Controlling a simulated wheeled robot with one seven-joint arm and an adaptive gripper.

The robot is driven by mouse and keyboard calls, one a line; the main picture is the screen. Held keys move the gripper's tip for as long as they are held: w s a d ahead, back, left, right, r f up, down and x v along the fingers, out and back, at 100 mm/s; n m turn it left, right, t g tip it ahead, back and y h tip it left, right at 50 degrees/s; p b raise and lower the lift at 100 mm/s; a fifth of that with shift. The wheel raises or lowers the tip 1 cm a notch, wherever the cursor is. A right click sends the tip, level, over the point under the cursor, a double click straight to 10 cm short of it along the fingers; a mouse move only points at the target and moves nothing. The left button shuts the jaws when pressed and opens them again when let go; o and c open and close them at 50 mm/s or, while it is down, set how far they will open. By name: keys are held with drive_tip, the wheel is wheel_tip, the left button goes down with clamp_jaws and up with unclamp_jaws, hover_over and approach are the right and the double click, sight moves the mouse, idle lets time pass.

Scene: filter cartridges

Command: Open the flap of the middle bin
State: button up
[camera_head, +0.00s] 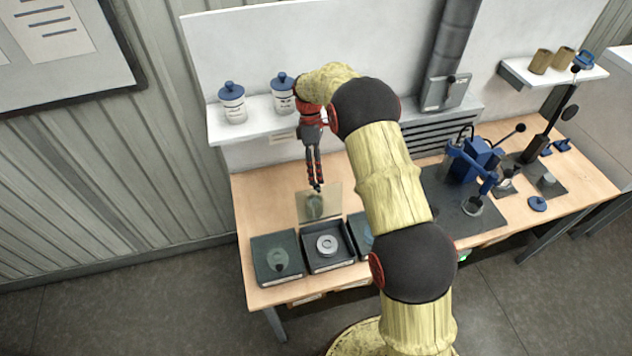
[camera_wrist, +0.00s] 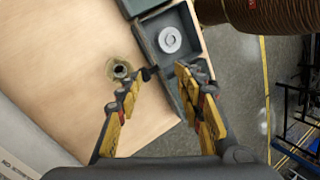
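The middle bin (camera_head: 346,262) is a dark open-topped tray with a pale grey ring (camera_head: 327,245) inside. Its inside shows uncovered, and the ring also appears in the wrist view (camera_wrist: 170,40). A tan-looking, apparently see-through panel with a round grip (camera_head: 314,206) is just behind this bin; it appears to be the flap swung back. The round grip also shows in the wrist view (camera_wrist: 120,70). My gripper (camera_head: 317,186) is above and behind the bins, by the panel's far edge. Its fingers (camera_wrist: 165,95) are apart with nothing between them. Contact with the panel cannot be told.
The left bin (camera_head: 278,258) has a dark greenish lid with a knob. The right bin (camera_head: 360,234) is partly hidden by my arm. A shelf with jars (camera_head: 232,103) stands behind. Blue tools (camera_head: 475,160) are on a dark mat at right. Bare tabletop lies left of the panel.

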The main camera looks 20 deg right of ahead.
drive_tip(key=shift+d+r, duration=0.1)
drive_tip(key=shift+r, duration=1.45)
